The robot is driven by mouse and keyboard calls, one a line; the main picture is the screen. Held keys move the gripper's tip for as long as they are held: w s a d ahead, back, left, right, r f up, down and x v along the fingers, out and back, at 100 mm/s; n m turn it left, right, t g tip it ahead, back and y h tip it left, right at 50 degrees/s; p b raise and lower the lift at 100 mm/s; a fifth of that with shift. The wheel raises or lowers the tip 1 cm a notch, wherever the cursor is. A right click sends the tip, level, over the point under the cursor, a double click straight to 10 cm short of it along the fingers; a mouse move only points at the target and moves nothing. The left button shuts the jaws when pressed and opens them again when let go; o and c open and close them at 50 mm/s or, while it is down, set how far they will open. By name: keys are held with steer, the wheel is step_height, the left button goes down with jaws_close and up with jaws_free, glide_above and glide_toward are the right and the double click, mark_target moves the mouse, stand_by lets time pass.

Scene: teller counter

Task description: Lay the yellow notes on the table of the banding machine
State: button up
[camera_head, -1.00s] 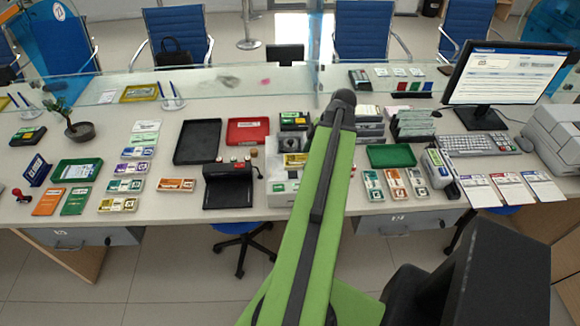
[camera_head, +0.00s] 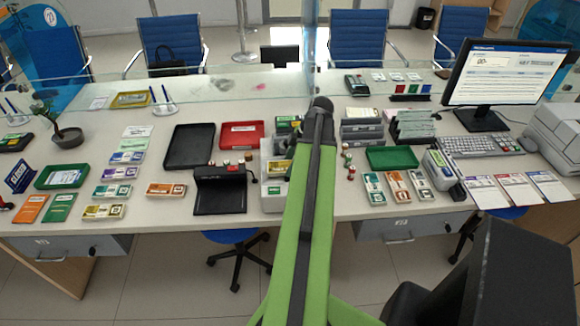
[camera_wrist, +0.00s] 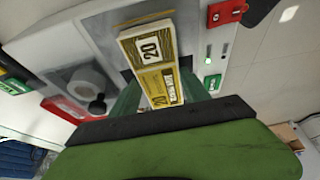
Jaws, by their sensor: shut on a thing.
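My gripper (camera_wrist: 160,92) is shut on a bundle of yellow notes (camera_wrist: 153,50) marked 20, which extends out ahead of the fingers. The bundle is over the grey front of the white banding machine (camera_wrist: 95,30) in the wrist view; I cannot tell whether it touches the machine. In the head view the yellow notes (camera_head: 279,168) show just left of my green arm, at the white machine (camera_head: 271,197). The arm hides my gripper and much of the machine there.
A black device (camera_head: 219,195) stands just left of the machine, with a black tray (camera_head: 190,147) and a red tray (camera_head: 241,135) behind. A green tray (camera_head: 391,158) is to the right. Other note bundles lie in rows, including a yellow one (camera_head: 103,211) at left.

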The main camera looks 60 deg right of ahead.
steer(key=shift+f, duration=0.2)
steer(key=o, duration=1.4)
steer(key=shift+r, duration=0.1)
steer(key=shift+o, duration=0.2)
steer(key=shift+r, duration=0.1)
steer(key=shift+r, duration=0.3)
steer(key=p+v, duration=1.1)
steer(key=shift+r, duration=0.25)
steer(key=shift+d, duration=0.15)
